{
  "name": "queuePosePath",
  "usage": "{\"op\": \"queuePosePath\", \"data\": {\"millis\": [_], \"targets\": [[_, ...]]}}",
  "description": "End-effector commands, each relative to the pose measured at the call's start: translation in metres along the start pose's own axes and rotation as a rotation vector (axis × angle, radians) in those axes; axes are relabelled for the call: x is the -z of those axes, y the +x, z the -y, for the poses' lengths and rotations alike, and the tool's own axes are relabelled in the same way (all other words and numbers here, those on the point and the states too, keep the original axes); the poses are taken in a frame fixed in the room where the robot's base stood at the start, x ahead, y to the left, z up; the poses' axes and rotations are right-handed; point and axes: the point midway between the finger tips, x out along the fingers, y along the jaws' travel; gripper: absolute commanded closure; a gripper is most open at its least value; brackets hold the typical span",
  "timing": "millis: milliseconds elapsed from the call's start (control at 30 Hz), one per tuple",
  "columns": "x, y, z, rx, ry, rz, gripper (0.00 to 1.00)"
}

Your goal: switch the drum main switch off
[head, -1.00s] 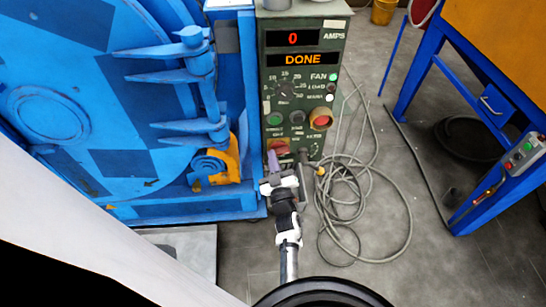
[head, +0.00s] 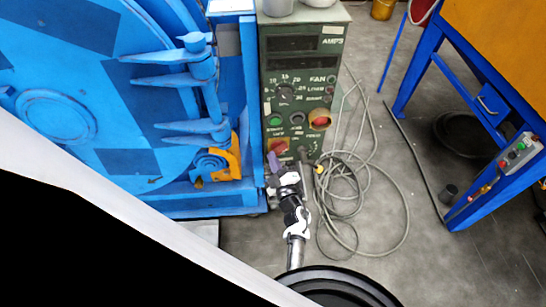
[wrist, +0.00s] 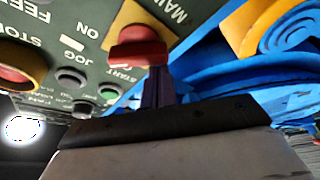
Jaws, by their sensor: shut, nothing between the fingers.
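The green control panel (head: 295,100) stands upright beside the blue drum machine. Its main switch (head: 279,145) is a red handle on a yellow plate at the panel's lower left. In the wrist view, which is turned over, the red handle (wrist: 138,47) lies across the yellow plate, near the labels ON and MAIN. My gripper (head: 272,162) is shut and empty, its purple fingertips just at the switch. In the wrist view the fingers (wrist: 160,88) end right by the handle; I cannot tell if they touch it. Both panel displays (head: 303,45) are dark.
The blue drum machine (head: 60,115) with its latch arms stands close on the left. Grey cables (head: 365,205) lie coiled on the floor right of the panel. A blue frame (head: 430,70) with a small button box (head: 520,150) stands at the right.

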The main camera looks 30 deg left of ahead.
Motion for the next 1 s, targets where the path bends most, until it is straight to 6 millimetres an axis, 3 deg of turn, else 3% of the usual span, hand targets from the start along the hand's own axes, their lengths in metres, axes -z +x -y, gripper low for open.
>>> {"op": "queuePosePath", "data": {"millis": [1000], "targets": [[-0.012, -0.004, 0.002, 0.168, -0.483, 0.006, 1.0]]}}
